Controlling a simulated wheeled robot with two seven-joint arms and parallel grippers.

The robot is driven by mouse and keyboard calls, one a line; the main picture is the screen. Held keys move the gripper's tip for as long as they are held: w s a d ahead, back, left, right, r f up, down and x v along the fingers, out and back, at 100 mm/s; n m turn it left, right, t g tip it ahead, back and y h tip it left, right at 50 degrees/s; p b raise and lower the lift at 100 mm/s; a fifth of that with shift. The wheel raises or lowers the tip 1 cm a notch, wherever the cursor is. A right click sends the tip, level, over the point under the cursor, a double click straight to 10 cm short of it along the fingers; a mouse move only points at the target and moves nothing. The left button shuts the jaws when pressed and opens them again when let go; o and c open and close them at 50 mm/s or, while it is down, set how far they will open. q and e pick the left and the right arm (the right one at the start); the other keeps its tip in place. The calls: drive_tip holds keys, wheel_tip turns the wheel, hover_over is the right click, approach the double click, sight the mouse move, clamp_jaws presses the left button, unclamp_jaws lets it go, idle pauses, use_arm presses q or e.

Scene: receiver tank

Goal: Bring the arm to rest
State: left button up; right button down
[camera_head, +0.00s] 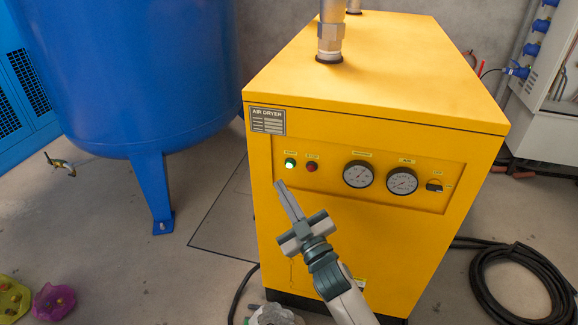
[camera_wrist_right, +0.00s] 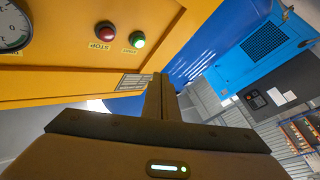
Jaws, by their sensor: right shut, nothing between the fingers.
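My right gripper (camera_head: 281,186) is shut and empty in front of the yellow air dryer (camera_head: 410,60), its fingertips just below the panel's buttons. In the right wrist view the shut fingers (camera_wrist_right: 160,88) point past the panel, with nothing between them. The green start button (camera_head: 290,163) is lit; it also shows in the right wrist view (camera_wrist_right: 137,40). The red stop button (camera_head: 312,167) sits beside it and shows in the right wrist view (camera_wrist_right: 104,31). The fingers look apart from both buttons. My left gripper is in neither view.
A blue tank (camera_head: 140,70) on legs stands left of the dryer. A black hose (camera_head: 515,280) lies coiled on the floor at right. Pipes and a pale cabinet (camera_head: 550,120) stand at the far right. Colourful lumps (camera_head: 52,303) lie at lower left. Floor between tank and dryer is open.

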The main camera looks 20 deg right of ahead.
drive_tip(key=shift+f, duration=0.1)
